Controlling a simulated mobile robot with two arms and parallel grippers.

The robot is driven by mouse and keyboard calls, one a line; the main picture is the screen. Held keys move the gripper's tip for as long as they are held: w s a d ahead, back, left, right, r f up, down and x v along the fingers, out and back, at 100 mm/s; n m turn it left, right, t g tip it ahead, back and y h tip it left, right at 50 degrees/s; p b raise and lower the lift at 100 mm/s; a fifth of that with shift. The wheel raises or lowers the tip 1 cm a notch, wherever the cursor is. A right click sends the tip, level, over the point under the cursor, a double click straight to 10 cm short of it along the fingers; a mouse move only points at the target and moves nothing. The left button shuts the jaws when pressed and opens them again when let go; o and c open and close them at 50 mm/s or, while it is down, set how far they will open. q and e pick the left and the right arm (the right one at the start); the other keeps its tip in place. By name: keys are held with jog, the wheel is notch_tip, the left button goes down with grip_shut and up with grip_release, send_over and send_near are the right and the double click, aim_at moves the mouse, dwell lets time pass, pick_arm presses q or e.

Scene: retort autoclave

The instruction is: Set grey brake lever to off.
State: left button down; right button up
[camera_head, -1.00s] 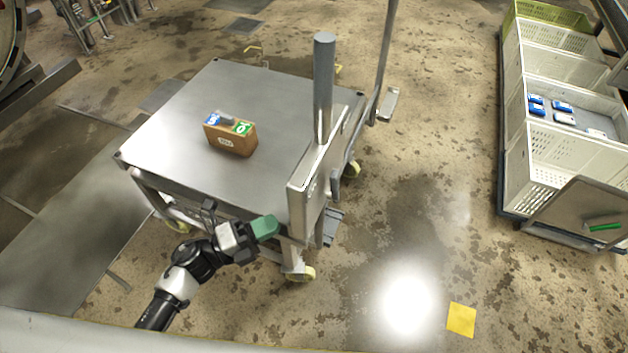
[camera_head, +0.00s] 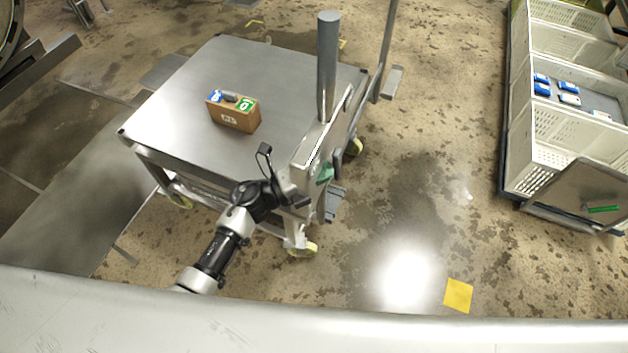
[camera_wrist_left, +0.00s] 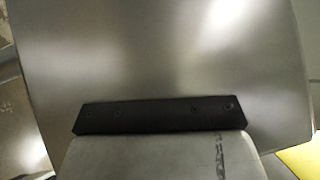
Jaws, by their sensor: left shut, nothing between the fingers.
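A thick grey upright lever (camera_head: 326,70) stands at the right end of the steel cart (camera_head: 190,95), beside a narrow upright metal plate (camera_head: 312,145). I take it for the brake lever; its lower end is partly hidden by the plate. My left gripper (camera_head: 325,174) is shut and empty, its green tip low at the near end of the plate, below the lever. I cannot tell whether the tip touches the plate. My right gripper is out of view.
A small brown box (camera_head: 234,118) with blue and green labels sits on the cart top. A thin upright bar (camera_head: 388,40) rises behind the lever. White crates (camera_head: 545,150) stand at the right. The floor between cart and crates is open, with a yellow square (camera_head: 458,295).

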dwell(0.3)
pick_arm(q)
jog(key=shift+w+r, duration=0.1)
jog(key=shift+r, duration=0.05)
jog(key=w+n+y+p, duration=0.1)
jog(key=p, duration=0.2)
jog(key=w+r+n+y+p, duration=0.1)
jog(key=p, duration=0.2)
jog(key=shift+d+g+p, duration=0.35)
jog(key=shift+d+g, duration=0.05)
jog(key=shift+f, duration=0.1)
